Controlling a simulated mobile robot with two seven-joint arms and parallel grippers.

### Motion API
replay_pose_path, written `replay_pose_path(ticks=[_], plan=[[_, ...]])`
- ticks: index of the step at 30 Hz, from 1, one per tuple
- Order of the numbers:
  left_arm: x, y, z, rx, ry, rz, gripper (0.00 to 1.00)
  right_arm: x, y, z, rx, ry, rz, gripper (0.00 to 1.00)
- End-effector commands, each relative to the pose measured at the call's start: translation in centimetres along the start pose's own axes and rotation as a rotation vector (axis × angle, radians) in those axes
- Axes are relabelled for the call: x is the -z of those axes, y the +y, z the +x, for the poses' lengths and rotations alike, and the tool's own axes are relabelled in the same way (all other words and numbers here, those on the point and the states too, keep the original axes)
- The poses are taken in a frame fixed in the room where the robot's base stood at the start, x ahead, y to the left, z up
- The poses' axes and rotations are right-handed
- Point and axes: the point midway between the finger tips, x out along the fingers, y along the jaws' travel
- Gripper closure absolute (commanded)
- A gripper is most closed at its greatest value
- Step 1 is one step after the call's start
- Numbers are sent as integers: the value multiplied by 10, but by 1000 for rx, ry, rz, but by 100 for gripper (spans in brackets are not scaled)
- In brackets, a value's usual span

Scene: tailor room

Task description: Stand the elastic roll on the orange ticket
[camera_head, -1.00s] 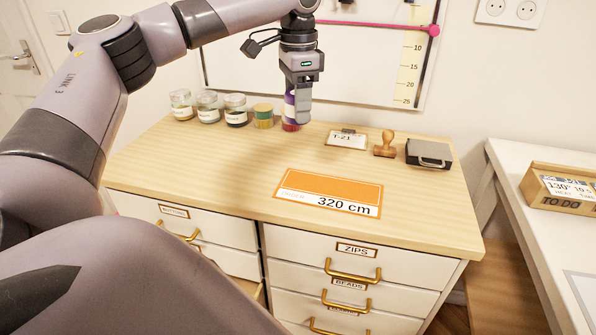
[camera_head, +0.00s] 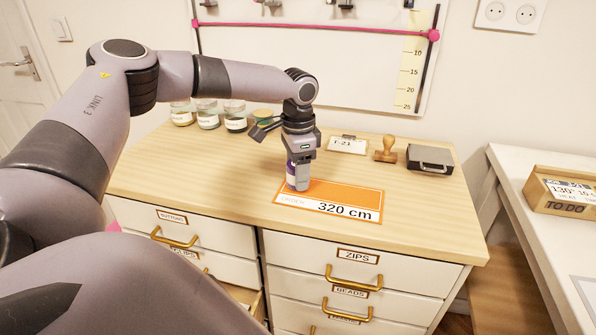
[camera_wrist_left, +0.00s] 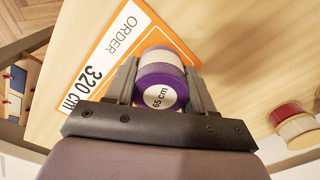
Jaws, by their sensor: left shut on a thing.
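In the head view the roll (camera_head: 290,173) is mostly hidden by my left gripper (camera_head: 298,183), which points down at the left part of the orange ticket (camera_head: 345,196). The ticket lies flat on the cabinet top and reads "320 cm". In the wrist view the ticket (camera_wrist_left: 103,58) extends left of and behind the roll. I cannot tell whether the roll touches it. My right gripper is not in view.
Several jars (camera_head: 207,114) stand at the back left of the cabinet top (camera_head: 400,220). A small card (camera_head: 347,145), a wooden stamp (camera_head: 386,149) and a dark box (camera_head: 430,158) stand at the back right. The right side of the top is clear.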

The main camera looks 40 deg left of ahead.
Motion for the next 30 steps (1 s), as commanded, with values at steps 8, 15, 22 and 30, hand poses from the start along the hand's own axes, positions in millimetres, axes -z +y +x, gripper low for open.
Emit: replay_pose_path(ticks=[8, 15, 22, 30], plan=[[0, 0, 2, -1, 0, 0, 44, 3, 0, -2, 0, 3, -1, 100], [0, 0, 2, 0, 0, 0, 21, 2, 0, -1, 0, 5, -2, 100], [0, 0, 0, 1, 2, 0, 21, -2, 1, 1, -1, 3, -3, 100], [1, 0, -47, 0, 4, 0, 21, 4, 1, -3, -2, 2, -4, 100]])
